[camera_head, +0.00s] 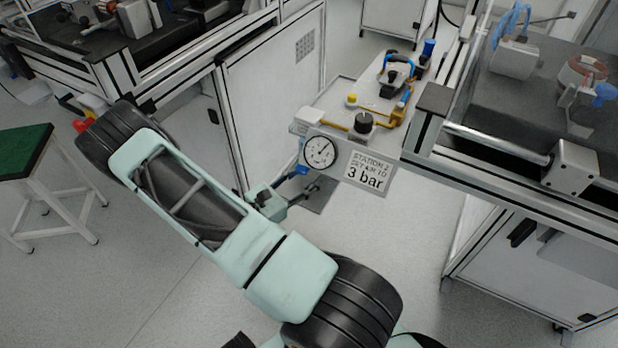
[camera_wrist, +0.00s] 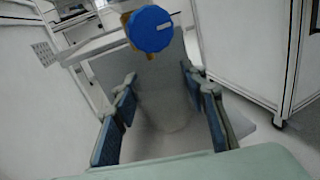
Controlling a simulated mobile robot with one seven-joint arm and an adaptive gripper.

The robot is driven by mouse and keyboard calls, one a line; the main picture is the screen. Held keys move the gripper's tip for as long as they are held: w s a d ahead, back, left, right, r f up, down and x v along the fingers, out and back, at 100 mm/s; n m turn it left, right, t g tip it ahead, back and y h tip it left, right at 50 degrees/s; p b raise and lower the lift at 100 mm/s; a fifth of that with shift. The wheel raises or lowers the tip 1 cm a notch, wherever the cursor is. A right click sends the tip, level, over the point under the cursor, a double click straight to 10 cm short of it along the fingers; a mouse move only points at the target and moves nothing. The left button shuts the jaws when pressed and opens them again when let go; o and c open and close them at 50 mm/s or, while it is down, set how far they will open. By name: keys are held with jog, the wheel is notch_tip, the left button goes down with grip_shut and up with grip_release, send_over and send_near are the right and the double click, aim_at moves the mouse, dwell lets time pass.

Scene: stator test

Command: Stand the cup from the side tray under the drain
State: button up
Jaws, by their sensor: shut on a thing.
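My gripper (camera_wrist: 160,85) is shut on a pale, see-through cup (camera_wrist: 165,112) in the wrist view. The cup stands between the blue-padded fingers and its outline is faint. A round blue knob (camera_wrist: 150,28) on a brass-coloured fitting, seemingly at the drain, is just beyond the cup at the top of the wrist view. In the head view my gripper (camera_head: 307,190) is low, below the station's gauge, and the cup cannot be made out there. A grey plate (camera_head: 322,196) lies beyond the gripper. I cannot pick out the side tray.
The pressure gauge (camera_head: 320,152) and the "3 bar" sign (camera_head: 366,170) hang at the station's front edge above my gripper. The station plate (camera_head: 340,97) carries yellow fittings. A bench (camera_head: 545,185) stands on the right and a white cabinet panel (camera_head: 270,90) on the left. The floor between is open.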

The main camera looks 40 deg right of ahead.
jog(key=shift+f, duration=0.15)
jog(key=o, duration=1)
jog(key=s+a+p, duration=0.1)
jog(key=a+p, duration=0.2)
jog(key=a, duration=0.9)
jog(key=shift+r, duration=0.2)
